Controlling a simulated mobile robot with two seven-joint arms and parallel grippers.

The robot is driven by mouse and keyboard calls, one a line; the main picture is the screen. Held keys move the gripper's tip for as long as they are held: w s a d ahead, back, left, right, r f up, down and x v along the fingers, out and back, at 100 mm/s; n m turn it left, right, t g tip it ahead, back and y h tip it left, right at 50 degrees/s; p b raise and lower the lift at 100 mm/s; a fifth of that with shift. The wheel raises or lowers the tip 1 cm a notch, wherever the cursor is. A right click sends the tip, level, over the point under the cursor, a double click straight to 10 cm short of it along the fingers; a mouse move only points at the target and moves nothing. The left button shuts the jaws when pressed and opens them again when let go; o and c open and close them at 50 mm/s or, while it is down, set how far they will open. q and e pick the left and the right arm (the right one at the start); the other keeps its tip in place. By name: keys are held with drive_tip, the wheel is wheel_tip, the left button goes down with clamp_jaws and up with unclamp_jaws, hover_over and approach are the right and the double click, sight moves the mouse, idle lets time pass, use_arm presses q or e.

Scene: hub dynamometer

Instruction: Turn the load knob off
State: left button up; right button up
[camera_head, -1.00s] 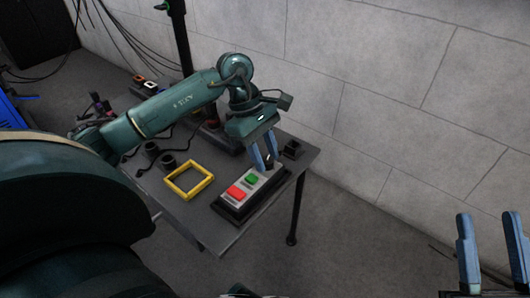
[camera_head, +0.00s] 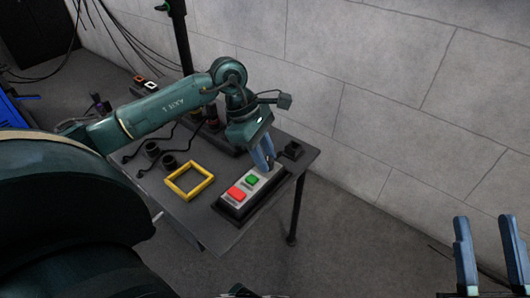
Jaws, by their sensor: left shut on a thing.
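The control box (camera_head: 238,209) lies on the grey table, with a red button (camera_head: 236,194) and a green button (camera_head: 252,180) on its light top panel. My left gripper (camera_head: 266,167) points down at the far end of this panel, beyond the green button. It is shut on the load knob there, which the blue fingers almost wholly hide. The knob's pointing direction cannot be made out. My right gripper (camera_head: 490,255) is at the lower right, open and empty, away from the table.
A yellow square frame (camera_head: 172,192) lies left of the control box. A small black block (camera_head: 293,150) stands near the table's right corner. Dark round parts and cables lie at the table's left. A block wall (camera_head: 390,90) stands behind.

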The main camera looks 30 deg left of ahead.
use_arm(q)
drive_tip(key=n+t, duration=0.1)
drive_tip(key=n, duration=0.3)
drive_tip(key=shift+s+d+n+t+y, duration=0.1)
drive_tip(key=shift+s+n+t+y, duration=0.05)
drive_tip(key=shift+n+t+y, duration=0.2)
drive_tip(key=shift+n+t, duration=0.25)
drive_tip(key=shift+n, duration=0.3)
use_arm(e)
drive_tip(key=shift+s+f+m+h, duration=0.1)
drive_tip(key=shift+f+m+h, duration=0.4)
drive_tip(key=shift+f, duration=0.05)
use_arm(q)
drive_tip(key=shift+n+y, duration=0.25)
drive_tip(key=shift+n, duration=0.05)
use_arm(e)
drive_tip(key=shift+a, duration=0.1)
use_arm(q)
drive_tip(key=o, duration=1)
use_arm(e)
drive_tip(key=shift+r, duration=0.1)
